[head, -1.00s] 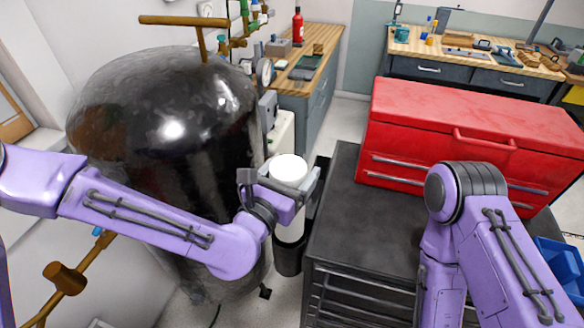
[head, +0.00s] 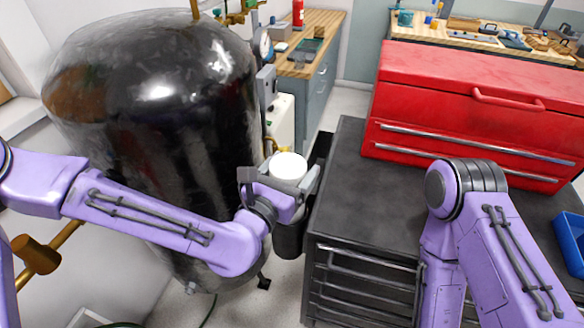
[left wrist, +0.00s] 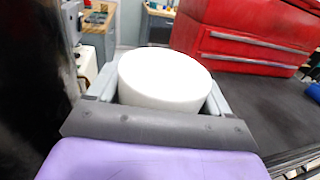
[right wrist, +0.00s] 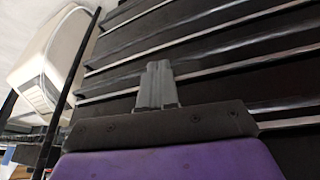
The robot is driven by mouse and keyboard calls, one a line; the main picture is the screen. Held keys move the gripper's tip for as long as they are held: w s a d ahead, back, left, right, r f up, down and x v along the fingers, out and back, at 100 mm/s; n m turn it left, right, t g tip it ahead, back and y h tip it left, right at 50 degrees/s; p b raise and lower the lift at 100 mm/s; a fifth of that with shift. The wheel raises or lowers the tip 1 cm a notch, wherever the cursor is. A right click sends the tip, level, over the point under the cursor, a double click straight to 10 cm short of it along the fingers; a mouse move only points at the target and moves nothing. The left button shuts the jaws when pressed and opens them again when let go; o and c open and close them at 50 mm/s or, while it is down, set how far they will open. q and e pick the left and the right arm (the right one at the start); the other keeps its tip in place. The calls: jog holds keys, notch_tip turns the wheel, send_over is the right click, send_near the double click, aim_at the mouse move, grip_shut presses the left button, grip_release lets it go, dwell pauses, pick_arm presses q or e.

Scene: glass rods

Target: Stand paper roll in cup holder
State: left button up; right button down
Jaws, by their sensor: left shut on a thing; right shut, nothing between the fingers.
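The paper roll (head: 289,166) is a white upright cylinder. My left gripper (head: 283,184) is shut on it, with fingers on both sides; the roll's top (left wrist: 165,78) also shows in the left wrist view. The cup holder (head: 289,240) is a black cup beside the dark drawer cabinet, directly under the gripper. The roll's lower end seems to be inside the cup, but the gripper and the cup wall hide it. My right gripper (right wrist: 157,84) is shut and empty, in front of the cabinet's drawer fronts; the head view does not show its fingers.
The dark drawer cabinet (head: 350,190) stands right of the cup holder and carries a red toolbox (head: 470,110). A large black tank (head: 160,130) stands close on the left. A blue bin (head: 570,238) is at the far right. Wooden workbenches are at the back.

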pick_arm(q)
jog(key=shift+f+b, duration=0.35)
jog(key=shift+f, duration=0.4)
